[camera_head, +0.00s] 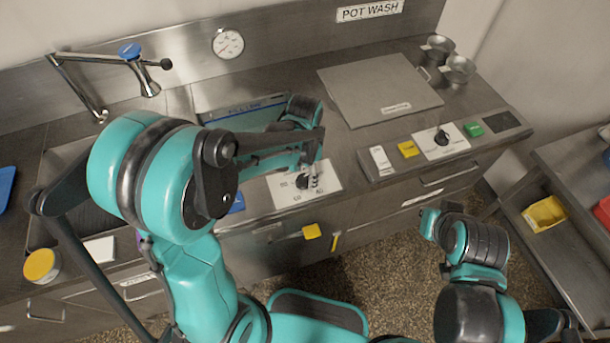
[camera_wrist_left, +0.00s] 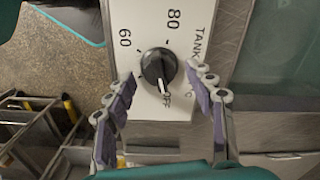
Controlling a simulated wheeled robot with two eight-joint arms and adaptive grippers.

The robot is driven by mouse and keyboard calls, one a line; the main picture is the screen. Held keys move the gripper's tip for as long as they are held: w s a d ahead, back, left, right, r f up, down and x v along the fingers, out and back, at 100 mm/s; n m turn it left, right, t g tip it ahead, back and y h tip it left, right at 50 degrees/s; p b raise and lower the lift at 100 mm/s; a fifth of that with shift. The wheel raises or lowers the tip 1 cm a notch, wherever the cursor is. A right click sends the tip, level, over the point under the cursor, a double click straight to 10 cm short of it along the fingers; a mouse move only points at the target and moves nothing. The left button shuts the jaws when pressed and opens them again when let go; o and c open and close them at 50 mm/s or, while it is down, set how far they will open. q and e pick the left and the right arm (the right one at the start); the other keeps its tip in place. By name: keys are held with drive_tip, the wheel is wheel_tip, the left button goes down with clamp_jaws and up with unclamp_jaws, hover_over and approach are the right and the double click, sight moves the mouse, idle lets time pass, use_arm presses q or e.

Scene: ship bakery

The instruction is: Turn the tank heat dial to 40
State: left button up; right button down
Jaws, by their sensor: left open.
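The tank heat dial is a round black knob (camera_wrist_left: 158,68) with a pale pointer on a white plate (camera_wrist_left: 190,15), seen in the left wrist view. The plate reads TANK, 80, 60 and OFF, and the pointer is toward OFF. The 40 mark is hidden behind a finger. In the head view the knob (camera_head: 302,181) sits on its plate (camera_head: 284,187) at the counter's front. My left gripper (camera_wrist_left: 163,80) is open, its purple-padded fingertips on either side of the knob. Contact cannot be told. My right arm is low on the right; its fingers cannot be made out.
To the right is a second panel with a black knob (camera_head: 441,138), a yellow block (camera_head: 408,149) and a green block (camera_head: 474,129). A grey lid (camera_head: 380,88) lies behind. A side trolley (camera_head: 560,235) stands right.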

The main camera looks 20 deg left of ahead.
use_arm(q)
drive_tip(key=shift+f, duration=0.15)
drive_tip(key=c, duration=1.1)
drive_tip(key=shift+c, duration=0.2)
drive_tip(key=shift+m, duration=0.3)
drive_tip(key=m, duration=0.6)
drive_tip(key=shift+s+m, duration=0.1)
drive_tip(key=shift+m, duration=0.2)
drive_tip(key=m, duration=0.6)
drive_tip(key=shift+s+b, duration=0.1)
drive_tip(key=shift+b, duration=0.25)
drive_tip(key=shift+m, duration=0.4)
